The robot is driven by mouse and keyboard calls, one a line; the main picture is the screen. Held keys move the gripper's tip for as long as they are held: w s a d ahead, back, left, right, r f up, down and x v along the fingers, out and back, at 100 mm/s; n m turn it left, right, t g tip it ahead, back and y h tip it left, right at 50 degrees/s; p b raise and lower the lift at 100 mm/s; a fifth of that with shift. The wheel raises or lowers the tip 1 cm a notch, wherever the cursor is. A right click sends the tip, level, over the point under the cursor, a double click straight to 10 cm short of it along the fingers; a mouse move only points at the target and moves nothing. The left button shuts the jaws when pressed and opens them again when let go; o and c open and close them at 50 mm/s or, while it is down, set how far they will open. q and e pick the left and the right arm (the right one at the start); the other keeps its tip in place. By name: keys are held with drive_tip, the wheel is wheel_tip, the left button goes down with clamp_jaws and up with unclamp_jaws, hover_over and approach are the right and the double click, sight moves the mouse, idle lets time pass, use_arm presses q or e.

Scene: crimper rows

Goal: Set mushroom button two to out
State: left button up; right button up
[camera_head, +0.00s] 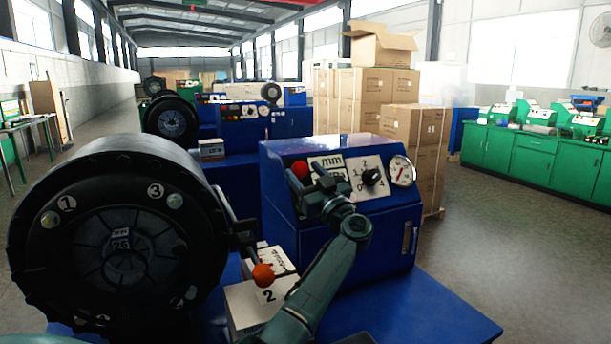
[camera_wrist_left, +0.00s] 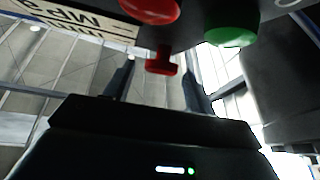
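A red mushroom button (camera_head: 299,169) shows at the upper left of the blue control box's sloping panel in the head view. I cannot read a number on it. My left gripper (camera_head: 322,182) is just right of it, in front of the panel, and hides part of the panel. In the left wrist view, the gripper's fingers (camera_wrist_left: 159,66) stand apart. A red T-shaped part (camera_wrist_left: 162,62) shows between them; I cannot tell whether they touch it. A round red button (camera_wrist_left: 150,8) and a green button (camera_wrist_left: 231,36) are above. My right gripper is not in view.
The blue control box (camera_head: 370,238) also carries a black dial (camera_head: 373,177) and a round gauge (camera_head: 402,170). A lever with an orange knob (camera_head: 263,274) stands near my left forearm. A large black crimper head (camera_head: 120,235) fills the left side.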

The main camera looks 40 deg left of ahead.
use_arm(q)
drive_tip(key=shift+o, duration=0.2)
drive_tip(key=shift+a, duration=0.1)
drive_tip(key=b+v, duration=0.2)
drive_tip(key=v, duration=1.1)
drive_tip(key=shift+f, duration=0.1)
